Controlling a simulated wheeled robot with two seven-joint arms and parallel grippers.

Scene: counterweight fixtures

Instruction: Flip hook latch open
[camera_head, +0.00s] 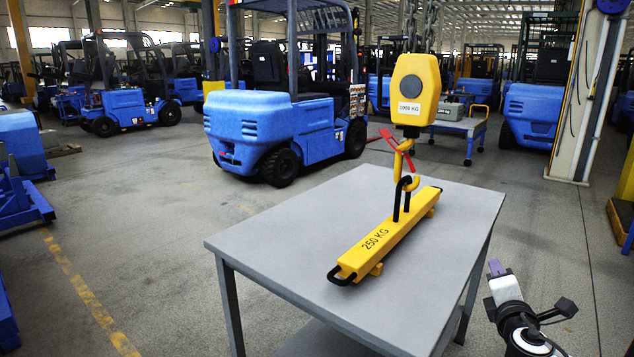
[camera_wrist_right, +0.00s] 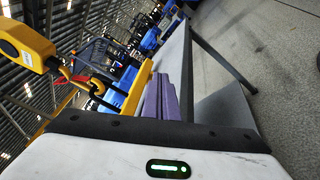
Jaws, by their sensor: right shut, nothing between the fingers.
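A yellow hoist block (camera_head: 411,92) marked 1000 KG hangs over the grey table. Its yellow hook (camera_head: 399,165) reaches down to the black loop (camera_head: 400,198) of a yellow 250 KG bar weight (camera_head: 385,236) lying on the table. A red latch (camera_head: 391,138) sits slanted across the upper hook; whether it closes the mouth is unclear. My right gripper (camera_head: 496,268) is right of the table's front right edge, well apart from the hook, with purple fingers shut and empty. In the right wrist view, the shut fingers (camera_wrist_right: 166,98) show with the block (camera_wrist_right: 27,45) at upper left. My left gripper is out of view.
The grey table (camera_head: 265,240) has bare room left of the weight. Chains (camera_head: 420,25) hold up the block. A blue forklift (camera_head: 270,125) stands behind the table, with a blue cart (camera_head: 470,128) farther back. The floor at right is open.

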